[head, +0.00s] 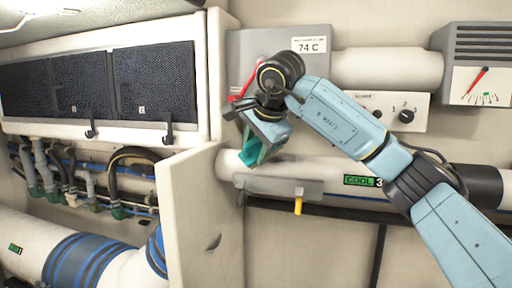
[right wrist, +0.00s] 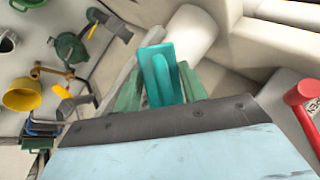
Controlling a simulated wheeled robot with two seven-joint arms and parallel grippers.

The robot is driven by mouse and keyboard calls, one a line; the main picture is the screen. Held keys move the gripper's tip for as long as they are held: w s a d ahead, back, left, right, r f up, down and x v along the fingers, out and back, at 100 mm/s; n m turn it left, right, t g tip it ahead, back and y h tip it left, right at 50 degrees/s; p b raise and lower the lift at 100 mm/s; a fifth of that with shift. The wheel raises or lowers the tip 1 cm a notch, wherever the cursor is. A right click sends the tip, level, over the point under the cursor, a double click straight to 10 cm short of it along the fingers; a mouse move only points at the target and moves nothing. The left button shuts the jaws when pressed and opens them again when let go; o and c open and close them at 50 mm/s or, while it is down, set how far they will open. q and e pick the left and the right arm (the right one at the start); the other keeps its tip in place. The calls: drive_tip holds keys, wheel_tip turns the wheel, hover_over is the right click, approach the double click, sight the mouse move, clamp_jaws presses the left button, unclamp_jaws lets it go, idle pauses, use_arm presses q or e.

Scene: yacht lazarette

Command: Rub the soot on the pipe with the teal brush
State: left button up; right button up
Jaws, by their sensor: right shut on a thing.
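The white pipe (head: 325,169) runs across the wall and carries a green COOL label. A faint grey smudge, perhaps the soot, shows on its upper side just right of the brush. The teal brush (head: 246,158) is in my right gripper (head: 258,138), at the left end of the pipe. In the right wrist view the teal brush (right wrist: 163,75) sits between the green fingers, with a pale pipe (right wrist: 190,32) beyond it. I cannot tell whether the brush touches the pipe. My left gripper is not in view.
A bracket (head: 278,187) with a yellow tip crosses under the pipe. A pale upright panel (head: 190,215) stands close on the left. A grey box (head: 310,45) labelled 74 C and a red lever (right wrist: 303,92) are nearby. A gauge (head: 482,85) is at right.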

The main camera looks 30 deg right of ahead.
drive_tip(key=shift+w+d+f, duration=0.35)
drive_tip(key=shift+d+f, duration=0.1)
drive_tip(key=shift+f, duration=0.25)
idle(0.4)
